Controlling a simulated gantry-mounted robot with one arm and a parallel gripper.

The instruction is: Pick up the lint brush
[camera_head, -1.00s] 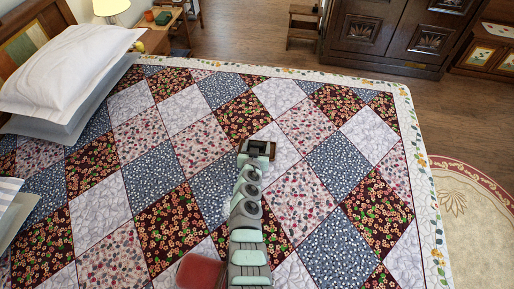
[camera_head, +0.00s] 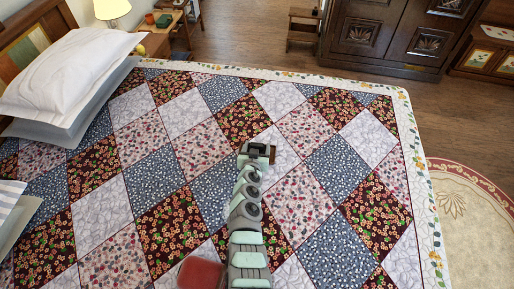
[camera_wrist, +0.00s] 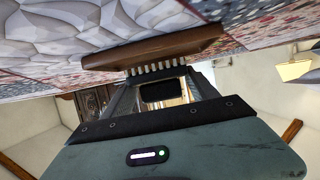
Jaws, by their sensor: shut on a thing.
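The lint brush (camera_wrist: 150,48) shows in the wrist view as a long brown wooden bar with a row of pale bristles. It lies across the tips of my gripper (camera_wrist: 160,72), which is shut on it, with the bristle side toward the gripper. In the head view my gripper (camera_head: 256,152) is over the middle of the patchwork bedspread (camera_head: 207,140), and a small brown piece of the brush (camera_head: 272,153) shows at its tip. The rest of the brush is hidden there. The bedspread is close to the brush; I cannot tell whether they touch.
White and grey pillows (camera_head: 70,75) lie at the left. A dark red object (camera_head: 200,273) is at the bottom edge. A nightstand with a lamp (camera_head: 112,10) stands behind, an armoire (camera_head: 385,35) at the back right. Bedspread around the gripper is clear.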

